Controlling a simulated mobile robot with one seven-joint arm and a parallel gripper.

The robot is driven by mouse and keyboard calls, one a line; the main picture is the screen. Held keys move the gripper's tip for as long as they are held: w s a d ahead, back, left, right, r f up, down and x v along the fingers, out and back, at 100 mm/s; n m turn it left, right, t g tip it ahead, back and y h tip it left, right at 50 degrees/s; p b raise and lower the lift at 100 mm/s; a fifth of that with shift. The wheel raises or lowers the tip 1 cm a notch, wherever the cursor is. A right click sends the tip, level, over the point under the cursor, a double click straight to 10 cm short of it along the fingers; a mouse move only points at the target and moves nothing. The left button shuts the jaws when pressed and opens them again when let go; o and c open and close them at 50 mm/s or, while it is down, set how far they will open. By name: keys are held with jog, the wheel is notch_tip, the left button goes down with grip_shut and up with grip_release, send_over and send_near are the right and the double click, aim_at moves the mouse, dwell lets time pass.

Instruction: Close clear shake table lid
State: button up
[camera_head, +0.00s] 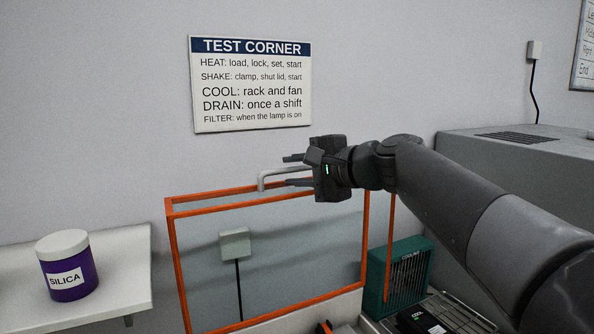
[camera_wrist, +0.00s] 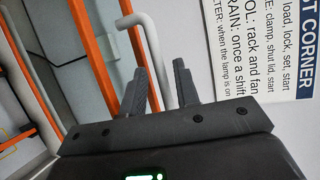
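The clear lid (camera_head: 174,250) has an orange frame and stands up, raised open, in the middle of the head view. Its frame also shows at the left of the wrist view (camera_wrist: 92,50). A light grey bent handle (camera_head: 272,175) sits at its top edge; in the wrist view the handle (camera_wrist: 157,60) runs between my fingers. My gripper (camera_head: 292,170) is at the handle with its fingers apart, one on each side of the bar; firm contact is not visible. The shake table's pale body (camera_head: 290,315) shows only partly at the bottom edge.
A purple silica jar (camera_head: 67,268) stands on a white shelf (camera_head: 125,265) at left. A green cooling fan (camera_head: 408,275) and wire rack (camera_head: 465,313) are at right, below my arm. A grey cabinet (camera_head: 520,160) stands at far right. A sign (camera_head: 252,85) hangs on the wall behind.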

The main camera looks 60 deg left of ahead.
grip_shut()
jog(key=shift+d, duration=0.15)
dwell(0.4)
jog(key=shift+d+f, duration=0.1)
jog(key=shift+d, duration=0.5)
jog(key=d+f+n+g+y, duration=0.1)
jog(key=d+f+y, duration=0.1)
jog(key=d+f, duration=0.35)
jog(key=d+f+n+g+y, duration=0.1)
jog(key=d+f+y, duration=0.15)
jog(key=d, duration=0.65)
jog(key=d+f+n+g+y, duration=0.1)
jog(key=d+f+y, duration=0.1)
jog(key=d+f, duration=0.95)
jog(key=f, duration=0.6)
jog(key=d+f, duration=0.5)
jog(key=f, duration=0.7)
jog(key=shift+f+g, duration=0.2)
jog(key=shift+g, duration=0.1)
